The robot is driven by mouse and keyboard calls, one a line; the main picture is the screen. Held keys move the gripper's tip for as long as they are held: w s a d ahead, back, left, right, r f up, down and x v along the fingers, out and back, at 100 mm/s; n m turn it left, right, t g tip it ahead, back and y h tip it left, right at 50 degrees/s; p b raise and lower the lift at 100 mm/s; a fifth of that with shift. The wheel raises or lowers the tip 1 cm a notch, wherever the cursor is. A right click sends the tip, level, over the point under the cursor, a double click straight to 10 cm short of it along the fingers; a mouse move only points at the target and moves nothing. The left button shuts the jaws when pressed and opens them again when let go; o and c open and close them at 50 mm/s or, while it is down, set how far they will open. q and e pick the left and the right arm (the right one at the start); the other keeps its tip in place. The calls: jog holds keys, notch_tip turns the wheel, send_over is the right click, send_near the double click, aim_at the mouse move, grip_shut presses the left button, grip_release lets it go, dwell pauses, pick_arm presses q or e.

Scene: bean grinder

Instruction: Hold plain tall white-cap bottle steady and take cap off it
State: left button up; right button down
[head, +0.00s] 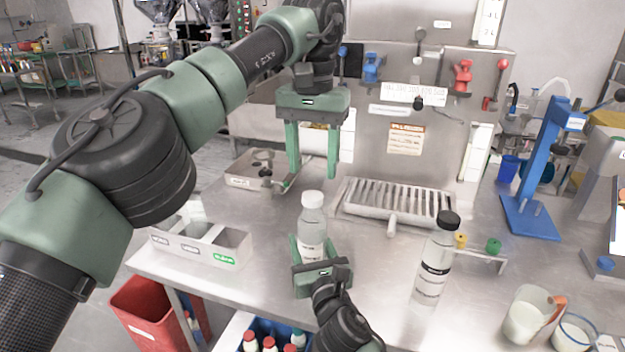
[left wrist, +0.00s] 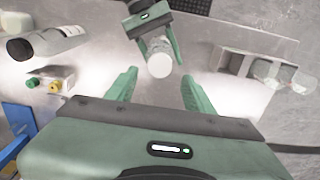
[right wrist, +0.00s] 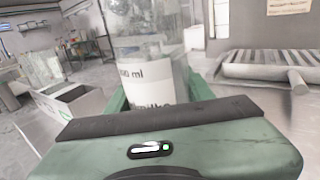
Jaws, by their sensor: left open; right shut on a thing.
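The white-cap bottle (head: 312,222) is clear with a white label and stands upright at the middle of the steel table, its white cap (head: 313,199) on top. My right gripper (head: 312,252) is shut around its lower body from the front; the right wrist view shows the label (right wrist: 150,85) between the fingers. My left gripper (head: 313,172) is open and empty, pointing down above and a little behind the bottle. In the left wrist view the cap (left wrist: 160,65) lies beyond the open fingertips (left wrist: 160,85), apart from them.
A black-cap bottle (head: 436,260) stands to the right. A labelled metal bin (head: 205,243) is at the left, a slotted drip tray (head: 400,203) behind. A blue stand (head: 535,180) and beakers (head: 528,315) are at the right. Bare table lies between the two bottles.

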aim_at(312, 195)
pick_arm(q)
notch_tip(312, 195, down, 6)
jog(key=shift+r, duration=0.1)
dwell(0.4)
